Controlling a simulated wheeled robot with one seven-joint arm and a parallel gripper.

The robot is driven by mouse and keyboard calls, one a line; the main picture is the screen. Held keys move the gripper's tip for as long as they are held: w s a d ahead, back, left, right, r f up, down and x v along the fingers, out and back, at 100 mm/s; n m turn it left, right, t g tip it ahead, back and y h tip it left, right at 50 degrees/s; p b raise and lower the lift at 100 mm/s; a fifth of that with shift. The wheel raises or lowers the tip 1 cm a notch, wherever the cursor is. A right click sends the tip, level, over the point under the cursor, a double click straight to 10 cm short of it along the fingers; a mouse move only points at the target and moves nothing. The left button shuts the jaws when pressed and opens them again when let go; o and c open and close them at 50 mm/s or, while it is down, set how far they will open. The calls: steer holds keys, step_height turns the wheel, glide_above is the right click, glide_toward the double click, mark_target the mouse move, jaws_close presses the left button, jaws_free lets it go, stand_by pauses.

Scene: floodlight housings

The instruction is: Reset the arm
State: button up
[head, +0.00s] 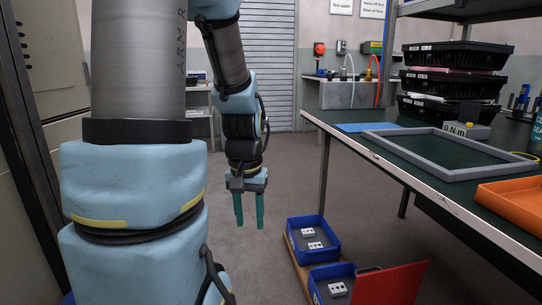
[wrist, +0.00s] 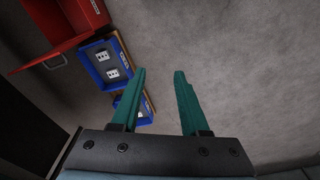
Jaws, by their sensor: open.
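My gripper (head: 249,209) hangs from my blue-and-grey arm in the middle of the head view, pointing down over bare floor. Its two teal fingers are apart with nothing between them. In the wrist view, my gripper (wrist: 158,82) also shows open, with only grey floor between and beyond the fingertips. The gripper is left of the blue bins and the workbench and touches nothing.
Blue bins (head: 329,249) with small light parts stand on the floor, beside a red panel (head: 395,284). The green-topped workbench (head: 350,141) at right carries a grey frame (head: 462,174), black stacked housings (head: 452,83) and an orange tray (head: 513,193). Floor (head: 284,165) behind is clear.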

step_height(320, 180, up, 26)
steer(key=s+a+n+p, duration=0.1)
steer(key=s+a+p, duration=0.1)
steer(key=p, duration=2.4)
steer(key=shift+s+r+t, duration=0.2)
steer(key=shift+s+t, duration=0.1)
steer(key=shift+s, duration=0.05)
steer(key=shift+d, duration=0.1)
